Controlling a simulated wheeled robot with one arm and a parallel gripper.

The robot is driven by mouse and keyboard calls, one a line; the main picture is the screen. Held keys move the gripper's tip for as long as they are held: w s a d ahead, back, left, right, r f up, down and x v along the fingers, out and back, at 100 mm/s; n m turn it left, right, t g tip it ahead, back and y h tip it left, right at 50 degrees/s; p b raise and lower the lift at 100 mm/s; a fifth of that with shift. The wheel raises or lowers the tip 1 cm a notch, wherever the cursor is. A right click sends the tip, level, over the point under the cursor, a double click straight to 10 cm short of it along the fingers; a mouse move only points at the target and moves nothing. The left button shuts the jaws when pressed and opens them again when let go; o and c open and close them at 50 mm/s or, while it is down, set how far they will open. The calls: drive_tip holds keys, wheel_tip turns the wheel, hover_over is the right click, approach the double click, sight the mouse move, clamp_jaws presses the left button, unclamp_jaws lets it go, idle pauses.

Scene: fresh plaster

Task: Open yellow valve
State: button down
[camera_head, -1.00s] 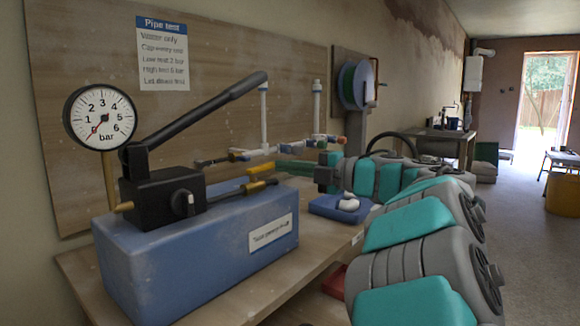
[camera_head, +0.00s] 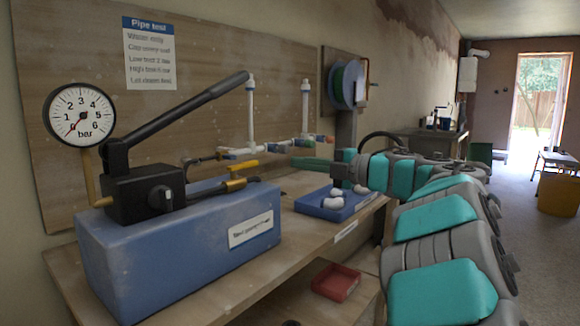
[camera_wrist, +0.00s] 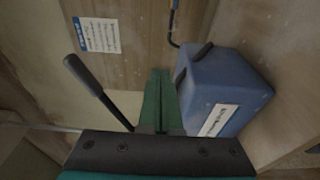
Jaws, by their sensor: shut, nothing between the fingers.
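A small yellow lever (camera_head: 243,165), which looks like the yellow valve's handle, shows behind the blue pump box among the white pipework in the head view. Its exact angle is hard to tell. My gripper (camera_head: 294,163), with long green fingers, is to the right of the lever, apart from it in the picture. The fingers are shut and empty. In the wrist view my gripper (camera_wrist: 158,74) points forward with its fingers together, left of the blue pump box. I cannot make out the yellow lever there.
The blue pump box (camera_head: 180,240) carries a black lever arm (camera_head: 185,110) and a gauge (camera_head: 79,115) with its needle near 0. A blue tray (camera_head: 335,208) with white pieces lies on the bench below my arm. A red tray (camera_head: 336,282) sits lower.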

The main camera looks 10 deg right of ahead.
drive_tip(key=shift+w+d, duration=0.55)
drive_tip(key=shift+d, duration=0.35)
drive_tip(key=shift+w+d, duration=0.55)
drive_tip(key=shift+d, duration=0.3)
